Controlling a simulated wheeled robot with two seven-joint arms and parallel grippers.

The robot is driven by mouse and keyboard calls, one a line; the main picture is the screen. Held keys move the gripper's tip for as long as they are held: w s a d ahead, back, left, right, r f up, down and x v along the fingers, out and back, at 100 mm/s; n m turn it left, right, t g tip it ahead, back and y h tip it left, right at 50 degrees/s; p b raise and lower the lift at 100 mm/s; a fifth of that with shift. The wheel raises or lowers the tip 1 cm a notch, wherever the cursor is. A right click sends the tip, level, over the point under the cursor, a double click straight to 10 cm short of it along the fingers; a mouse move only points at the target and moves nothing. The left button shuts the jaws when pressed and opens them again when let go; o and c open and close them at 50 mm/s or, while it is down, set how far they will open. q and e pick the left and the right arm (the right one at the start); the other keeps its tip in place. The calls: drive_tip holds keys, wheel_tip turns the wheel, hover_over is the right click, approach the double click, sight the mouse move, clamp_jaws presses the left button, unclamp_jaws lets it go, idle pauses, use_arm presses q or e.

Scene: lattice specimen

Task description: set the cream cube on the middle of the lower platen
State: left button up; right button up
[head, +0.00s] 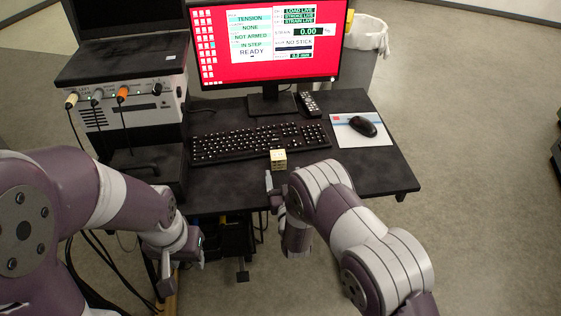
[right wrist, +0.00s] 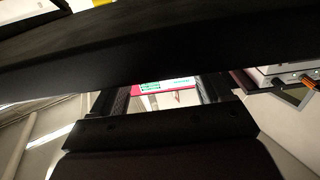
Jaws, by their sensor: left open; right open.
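The cream cube (head: 278,159) sits on the dark desk near its front edge, just in front of the keyboard. My right gripper (head: 274,194) is at the desk's front edge, nearer to me than the cube and apart from it. It is open, and its fingers show in the right wrist view (right wrist: 163,97) with nothing seen held between them. My left gripper (head: 184,264) hangs in front of the desk, lower and to the left, open with nothing seen in it. The lower platen cannot be made out in either view.
The desk (head: 385,180) carries a keyboard (head: 255,141), a monitor (head: 268,40), a remote (head: 309,103) and a mouse (head: 362,125) on a pad. A grey instrument box (head: 135,105) with cables stands at left. Bare desk lies right of the cube. A bin (head: 365,50) stands behind.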

sight(279, 161)
drive_tip(key=w, duration=0.3)
drive_tip(key=w+a, duration=0.1)
drive_tip(key=w, duration=0.1)
drive_tip(key=shift+f, duration=0.2)
drive_tip(key=shift+r, duration=0.1)
drive_tip(key=c, duration=1.2)
